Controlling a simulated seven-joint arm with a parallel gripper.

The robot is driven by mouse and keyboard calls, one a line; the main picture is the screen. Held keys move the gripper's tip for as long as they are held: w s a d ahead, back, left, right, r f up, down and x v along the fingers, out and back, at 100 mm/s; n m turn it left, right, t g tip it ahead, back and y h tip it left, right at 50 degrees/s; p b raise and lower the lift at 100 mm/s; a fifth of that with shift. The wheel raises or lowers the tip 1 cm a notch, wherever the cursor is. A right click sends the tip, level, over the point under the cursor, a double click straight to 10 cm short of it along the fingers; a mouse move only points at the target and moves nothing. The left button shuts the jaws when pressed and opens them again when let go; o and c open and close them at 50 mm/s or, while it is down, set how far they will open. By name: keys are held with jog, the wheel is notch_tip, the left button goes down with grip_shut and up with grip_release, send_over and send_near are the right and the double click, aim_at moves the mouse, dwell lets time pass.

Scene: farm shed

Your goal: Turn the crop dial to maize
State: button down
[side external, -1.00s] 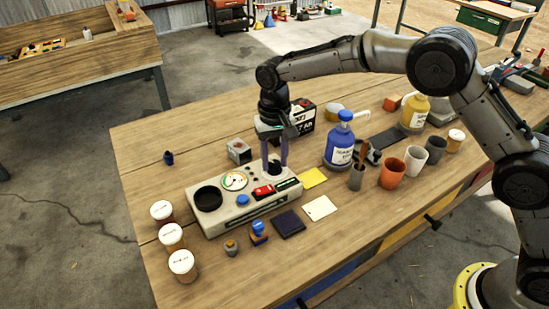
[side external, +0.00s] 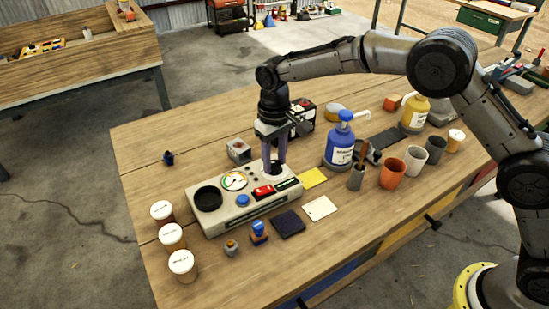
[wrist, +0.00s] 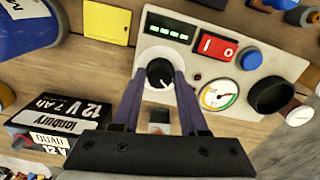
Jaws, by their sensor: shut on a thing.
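The crop dial (wrist: 159,74) is a black knob with a white mark on a pale round plate, at the right end of the grey-white control box (side external: 222,221). My gripper (wrist: 161,77) points down over it, with its two purple fingers shut on the knob, one on each side. In the side view my gripper (side external: 275,168) stands upright at the dial, and the fingers mostly hide the knob. I cannot read any crop labels around the dial. The box also carries a green-lit display (wrist: 167,28), which is too small to read.
The box has a red switch (wrist: 215,47), blue button (wrist: 250,59), gauge (wrist: 218,94) and black cup (wrist: 272,95). A battery (wrist: 45,126) and small metal block (side external: 239,150) stand behind. A blue bottle (side external: 340,147) stands right. Lidded jars (side external: 172,238) stand left.

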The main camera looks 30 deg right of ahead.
aim_at(275, 163)
jog(key=shift+r, duration=0.1)
jog(key=shift+c, duration=2.2)
grip_release()
notch_tip(275, 163, up, 14)
